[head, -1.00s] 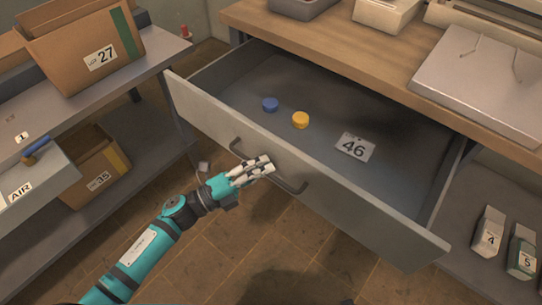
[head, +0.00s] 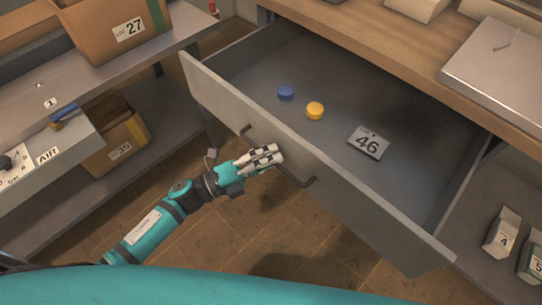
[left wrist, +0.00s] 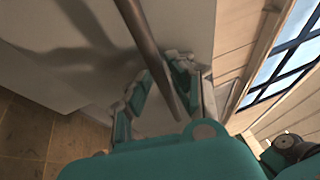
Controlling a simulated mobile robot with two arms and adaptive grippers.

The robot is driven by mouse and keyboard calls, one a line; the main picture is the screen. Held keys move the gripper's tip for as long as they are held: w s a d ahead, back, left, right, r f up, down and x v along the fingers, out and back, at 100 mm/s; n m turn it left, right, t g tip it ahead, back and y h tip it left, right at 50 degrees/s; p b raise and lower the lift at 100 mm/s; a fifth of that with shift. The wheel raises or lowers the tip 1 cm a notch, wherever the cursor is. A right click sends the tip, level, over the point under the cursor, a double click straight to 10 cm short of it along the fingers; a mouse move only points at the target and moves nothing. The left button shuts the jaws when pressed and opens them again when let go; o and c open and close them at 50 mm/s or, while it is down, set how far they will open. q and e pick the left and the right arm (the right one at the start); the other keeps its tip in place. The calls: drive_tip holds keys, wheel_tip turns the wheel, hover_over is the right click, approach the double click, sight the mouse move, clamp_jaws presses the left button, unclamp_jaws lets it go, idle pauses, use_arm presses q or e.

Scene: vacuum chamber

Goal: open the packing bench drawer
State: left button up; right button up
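The packing bench drawer (head: 225,102) is pulled well out, with its grey inside showing. My left gripper (head: 272,155) is at the handle's middle. In the left wrist view the bar (left wrist: 143,32) passes between the two fingers (left wrist: 160,72), which look closed about it. The fingers hide part of the bar. My right gripper is not in view.
The wooden bench top (head: 400,45) carries a grey case (head: 500,70). A shelf unit at left holds a box marked 27 (head: 110,30) and another carton (head: 115,140). Small boxes (head: 502,235) stand at lower right. Floor shows below the drawer front.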

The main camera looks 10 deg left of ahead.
use_arm(q)
drive_tip(key=shift+r, duration=0.1)
drive_tip(key=shift+s+a, duration=0.15)
drive_tip(key=v, duration=1.1)
drive_tip(key=shift+s+a, duration=0.15)
drive_tip(key=shift+a, duration=0.15)
